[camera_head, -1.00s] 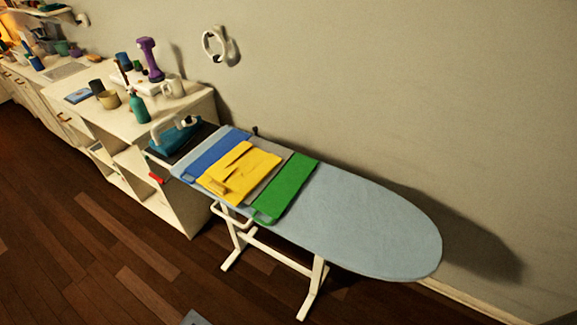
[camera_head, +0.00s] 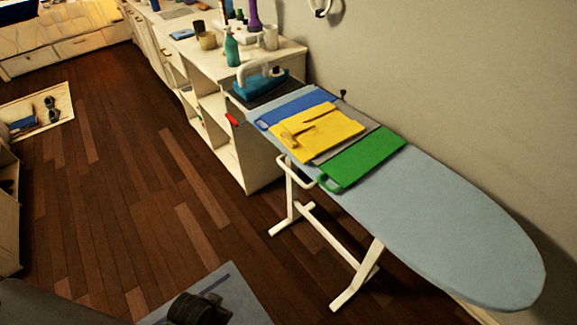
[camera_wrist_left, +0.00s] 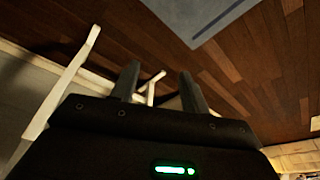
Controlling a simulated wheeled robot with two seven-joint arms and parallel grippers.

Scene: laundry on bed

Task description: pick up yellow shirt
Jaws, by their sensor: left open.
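The yellow shirt does not show in that view. In the head view a dark part of my own arm shows at the bottom, with no fingers visible. My right gripper is not in view.
A blue iron (camera_head: 262,82) stands at the board's left end. A white shelf unit (camera_head: 243,150) with bottles and mugs stands against the wall behind it. White board legs (camera_head: 358,275) stand on the wood floor. A grey mat (camera_head: 228,283) lies at the bottom.

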